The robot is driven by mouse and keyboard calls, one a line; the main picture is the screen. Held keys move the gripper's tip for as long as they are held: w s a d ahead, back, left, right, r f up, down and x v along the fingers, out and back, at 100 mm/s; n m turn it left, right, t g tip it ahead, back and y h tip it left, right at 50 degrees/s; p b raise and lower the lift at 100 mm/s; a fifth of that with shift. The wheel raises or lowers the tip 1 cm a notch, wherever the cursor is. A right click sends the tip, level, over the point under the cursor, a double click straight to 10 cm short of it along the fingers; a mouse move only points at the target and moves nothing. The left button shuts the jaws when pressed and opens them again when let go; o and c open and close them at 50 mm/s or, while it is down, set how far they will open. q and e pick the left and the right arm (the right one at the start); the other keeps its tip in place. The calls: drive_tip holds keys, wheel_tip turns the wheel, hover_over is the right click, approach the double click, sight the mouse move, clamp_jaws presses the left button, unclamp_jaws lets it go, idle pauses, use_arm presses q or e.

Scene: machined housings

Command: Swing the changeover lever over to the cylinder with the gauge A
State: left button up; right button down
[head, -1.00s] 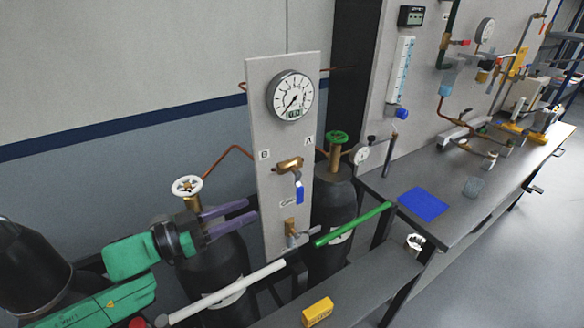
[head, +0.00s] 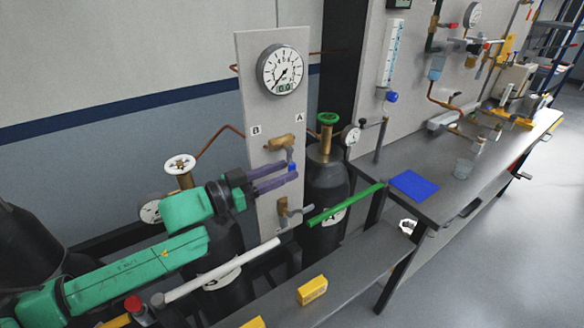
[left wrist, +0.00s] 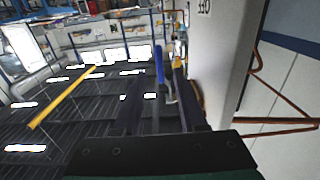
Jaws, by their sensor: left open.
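The changeover lever is a brass valve body (head: 278,145) with a blue handle (head: 291,167) on the grey panel (head: 262,112), below the letters B and A. The handle is mostly hidden behind my left gripper (head: 291,172), whose purple fingers reach it from the left. In the left wrist view the blue handle (left wrist: 159,65) appears between the open fingers of the gripper (left wrist: 158,90); I cannot tell whether they touch it. The A-side cylinder (head: 325,180), with green handwheel and small gauge (head: 351,134), stands right. The B-side cylinder (head: 222,255), with white handwheel, stands left. My right gripper is not in view.
A large gauge (head: 281,69) is on the panel top. A lower brass valve (head: 287,212) sits beneath the lever. A green bar (head: 345,204) and a white bar (head: 222,271) cross in front of the cylinders. A yellow block (head: 312,290) lies on the low bench.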

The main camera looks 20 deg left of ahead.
sight(292, 168)
use_arm(q)
drive_tip(key=shift+p+x, duration=0.45)
drive_tip(key=shift+x, duration=0.65)
drive_tip(key=shift+w+d, duration=0.3)
drive_tip(key=shift+w, duration=0.1)
clamp_jaws()
idle(0.3)
